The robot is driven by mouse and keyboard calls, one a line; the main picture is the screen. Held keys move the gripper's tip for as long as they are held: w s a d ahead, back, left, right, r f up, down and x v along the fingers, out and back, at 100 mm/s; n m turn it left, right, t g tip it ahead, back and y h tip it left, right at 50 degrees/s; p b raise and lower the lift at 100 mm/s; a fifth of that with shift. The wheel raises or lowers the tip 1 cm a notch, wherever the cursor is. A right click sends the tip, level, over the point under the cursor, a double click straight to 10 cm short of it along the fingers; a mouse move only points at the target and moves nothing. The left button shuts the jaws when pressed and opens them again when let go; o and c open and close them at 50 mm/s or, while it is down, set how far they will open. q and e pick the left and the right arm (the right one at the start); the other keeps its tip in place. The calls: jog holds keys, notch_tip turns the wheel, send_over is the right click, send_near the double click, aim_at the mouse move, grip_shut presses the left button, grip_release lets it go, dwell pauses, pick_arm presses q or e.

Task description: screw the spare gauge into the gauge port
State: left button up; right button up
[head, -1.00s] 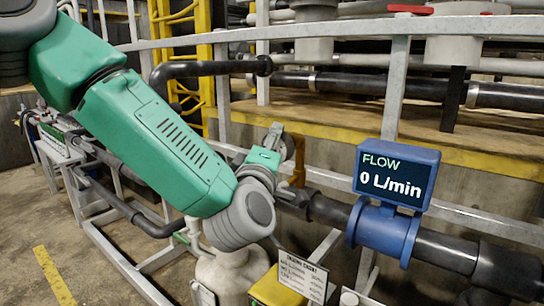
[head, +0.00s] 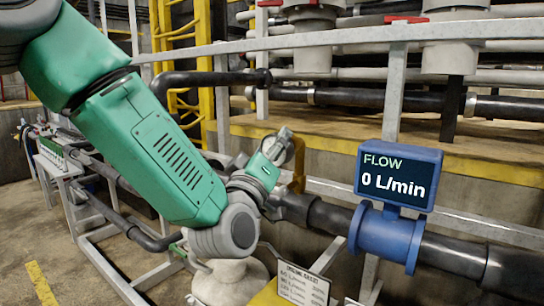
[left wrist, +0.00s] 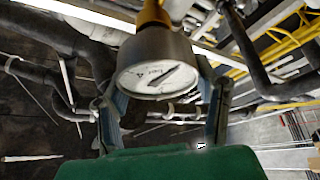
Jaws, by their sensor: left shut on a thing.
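My left gripper (head: 284,147) is shut on a round gauge (left wrist: 157,76). In the left wrist view its white dial sits between the two fingers (left wrist: 162,112), facing the camera. A brass-coloured piece (left wrist: 152,16) rises from the top of the gauge's grey body. I cannot tell there whether it is the gauge's stem, the port, or both joined. In the head view the gripper is right beside an upright brass-coloured pipe (head: 299,166) on the dark pipe line. The gauge is mostly hidden there by the gripper. My right gripper is not in view.
A blue flow meter (head: 398,178) reading 0 L/min sits on the dark pipe to the right. A grey rail (head: 393,95) runs behind. A white rounded vessel (head: 230,280) and a printed sign (head: 303,285) stand below my left arm.

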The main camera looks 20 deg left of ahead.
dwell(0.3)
pick_arm(q)
jog(key=m+h+b, duration=0.1)
jog(key=m, duration=0.1)
jog(key=m+h+b, duration=0.1)
jog(key=m, duration=0.1)
jog(key=shift+d+f, duration=0.15)
jog(key=m+h+b, duration=0.1)
jog(key=m+h, duration=0.2)
jog(key=m, duration=0.1)
jog(key=shift+d, duration=0.15)
jog(key=shift+r, duration=0.2)
jog(key=o, duration=1.4)
jog(key=shift+c, duration=0.2)
jog(key=shift+c, duration=0.3)
